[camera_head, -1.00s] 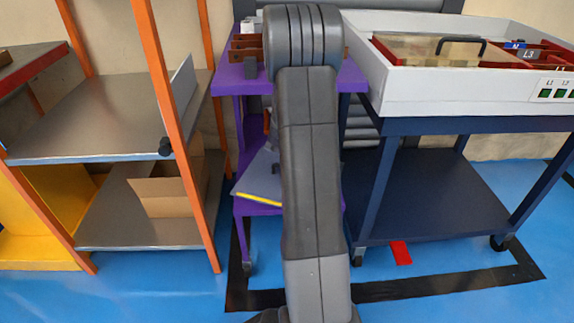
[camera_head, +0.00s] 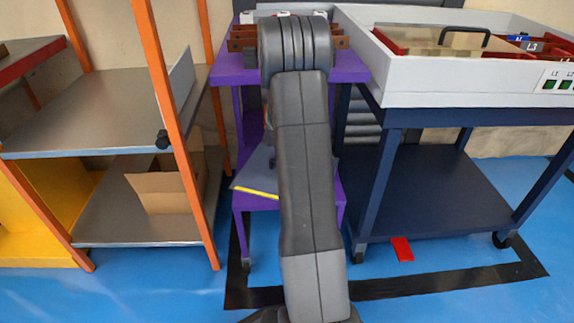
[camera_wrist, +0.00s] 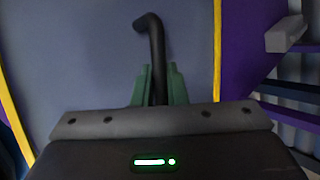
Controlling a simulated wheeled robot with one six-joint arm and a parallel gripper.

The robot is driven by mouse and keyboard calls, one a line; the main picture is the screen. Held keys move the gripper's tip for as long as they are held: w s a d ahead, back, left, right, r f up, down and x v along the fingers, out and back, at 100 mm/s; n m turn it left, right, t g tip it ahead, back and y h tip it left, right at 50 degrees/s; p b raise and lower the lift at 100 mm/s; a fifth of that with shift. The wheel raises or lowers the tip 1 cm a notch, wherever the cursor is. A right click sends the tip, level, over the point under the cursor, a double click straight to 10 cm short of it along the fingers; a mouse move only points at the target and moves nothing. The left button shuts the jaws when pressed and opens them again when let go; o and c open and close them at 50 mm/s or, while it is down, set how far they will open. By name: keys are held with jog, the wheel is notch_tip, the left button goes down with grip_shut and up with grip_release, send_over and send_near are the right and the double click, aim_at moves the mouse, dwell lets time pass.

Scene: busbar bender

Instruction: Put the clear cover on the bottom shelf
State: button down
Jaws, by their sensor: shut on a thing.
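In the wrist view, my gripper (camera_wrist: 157,85) has its green fingers shut on a bent black handle (camera_wrist: 152,35). Behind the handle is a flat grey-blue panel (camera_wrist: 90,60) with yellow edges. Its see-through nature cannot be told there. In the head view, a grey panel with a yellow edge (camera_head: 256,192) slants at the lower level of the purple cart, partly behind my arm; my gripper is hidden there. A see-through panel with a black handle (camera_head: 415,40) lies in the white tray. The purple cart's bottom shelf (camera_head: 265,203) is mostly hidden.
The orange-post rack (camera_head: 155,80) on the left holds an open cardboard box (camera_head: 160,190) on its lower shelf. On the right, the white tray (camera_head: 450,85) sits on a blue cart whose lower shelf (camera_head: 430,195) is bare. A red piece (camera_head: 402,249) lies on the floor.

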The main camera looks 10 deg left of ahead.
jog(key=c, duration=1.5)
grip_release()
jog(key=shift+f, duration=0.1)
jog(key=shift+o, duration=0.2)
jog(key=shift+s+r, duration=0.1)
jog(key=shift+r, duration=0.2)
jog(key=p+v, duration=0.5)
jog(key=v, duration=0.6)
jog(key=shift+s+r, duration=0.2)
jog(key=shift+s, duration=0.05)
jog(key=shift+d, duration=0.15)
